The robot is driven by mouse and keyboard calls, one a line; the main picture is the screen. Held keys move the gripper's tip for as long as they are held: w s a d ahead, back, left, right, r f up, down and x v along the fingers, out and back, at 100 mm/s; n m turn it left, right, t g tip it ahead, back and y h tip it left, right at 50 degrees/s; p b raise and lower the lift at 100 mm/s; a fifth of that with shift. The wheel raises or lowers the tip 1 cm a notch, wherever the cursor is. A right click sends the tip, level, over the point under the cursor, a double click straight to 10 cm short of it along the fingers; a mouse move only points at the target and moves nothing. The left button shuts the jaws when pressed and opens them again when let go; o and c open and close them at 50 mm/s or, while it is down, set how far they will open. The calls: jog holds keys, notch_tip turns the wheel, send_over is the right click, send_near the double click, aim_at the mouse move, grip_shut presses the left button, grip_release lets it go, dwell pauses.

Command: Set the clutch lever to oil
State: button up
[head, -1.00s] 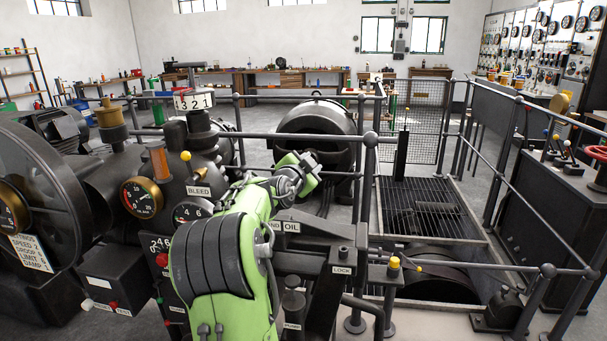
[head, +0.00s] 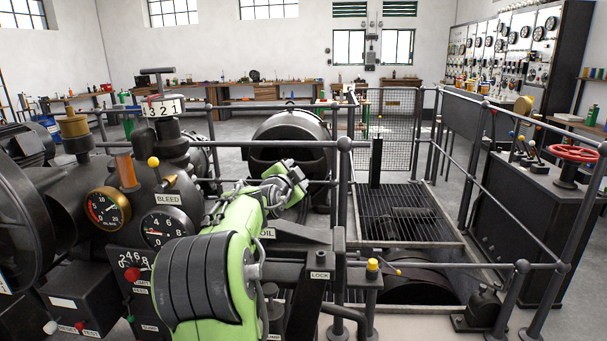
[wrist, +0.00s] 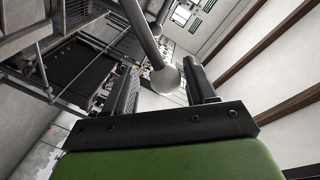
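The clutch lever is not clearly seen in the head view; my green arm covers the area around the OIL label (head: 267,234). My gripper (head: 290,182) is at the far end of that arm, above and beyond the label. In the wrist view a grey rod with a round knob (wrist: 165,80) reaches down between my two dark fingers. I cannot tell for certain whether it is the clutch lever or a rail part. The fingers stand apart, with a gap visible on both sides of the knob. Nothing is gripped.
A yellow-knobbed BLEED lever (head: 154,162) and gauges stand left of my arm. The LOCK post (head: 319,275) is close on its right. A rail post (head: 344,190) stands just right of my gripper. A floor grating (head: 405,210) and a red handwheel (head: 573,154) lie farther right.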

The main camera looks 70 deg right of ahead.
jog(key=shift+w+a, duration=0.1)
jog(key=shift+a+r, duration=0.1)
jog(key=shift+a, duration=0.2)
jog(key=a+r, duration=0.2)
jog(key=a, duration=1.3)
